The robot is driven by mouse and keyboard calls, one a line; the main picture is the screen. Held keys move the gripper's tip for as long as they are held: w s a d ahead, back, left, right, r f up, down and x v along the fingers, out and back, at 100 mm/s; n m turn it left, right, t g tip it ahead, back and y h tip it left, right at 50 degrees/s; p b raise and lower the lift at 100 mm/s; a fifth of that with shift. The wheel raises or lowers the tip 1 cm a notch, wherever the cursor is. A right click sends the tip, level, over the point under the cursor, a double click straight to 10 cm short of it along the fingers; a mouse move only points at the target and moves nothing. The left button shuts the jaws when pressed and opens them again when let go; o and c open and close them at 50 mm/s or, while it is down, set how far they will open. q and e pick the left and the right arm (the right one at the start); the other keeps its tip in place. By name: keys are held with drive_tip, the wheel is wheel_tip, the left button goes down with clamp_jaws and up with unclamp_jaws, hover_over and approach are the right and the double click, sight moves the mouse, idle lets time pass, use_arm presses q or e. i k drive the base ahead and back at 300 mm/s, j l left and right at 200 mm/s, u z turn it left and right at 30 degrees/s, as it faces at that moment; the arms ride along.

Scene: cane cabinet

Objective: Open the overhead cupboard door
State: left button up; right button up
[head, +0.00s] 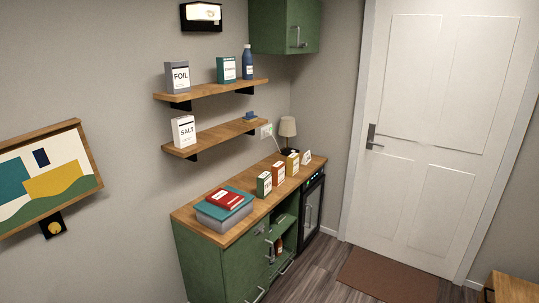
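The green overhead cupboard (284,27) hangs high on the wall at the top of the head view, in the corner left of the white door. Its top is cut off by the frame edge. Its door looks shut, with a grey bar handle (298,38) on the front. Neither of my grippers shows in this view.
Below are two wooden shelves (212,90) with boxes and a blue bottle (247,62). A green base cabinet (222,268) with a wooden top carries books, boxes and a lamp (288,132). A brown mat (385,275) lies before the white door (435,120).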

sight(302, 18)
drive_tip(key=i+l+u, duration=0.1)
drive_tip(key=i+l, duration=0.25)
drive_tip(key=i+l+u, duration=0.15)
drive_tip(key=i+l, duration=0.2)
drive_tip(key=l, duration=0.15)
drive_tip(key=i+l+u, duration=0.1)
drive_tip(key=i+l, duration=0.2)
drive_tip(key=l, duration=0.15)
drive_tip(key=i+l+u, duration=0.1)
drive_tip(key=i+l, duration=0.2)
drive_tip(key=l, duration=0.2)
drive_tip(key=l+u, duration=0.3)
drive_tip(key=l, duration=0.9)
drive_tip(key=k+l+u, duration=0.1)
drive_tip(key=k+l, duration=0.15)
drive_tip(key=l, duration=0.15)
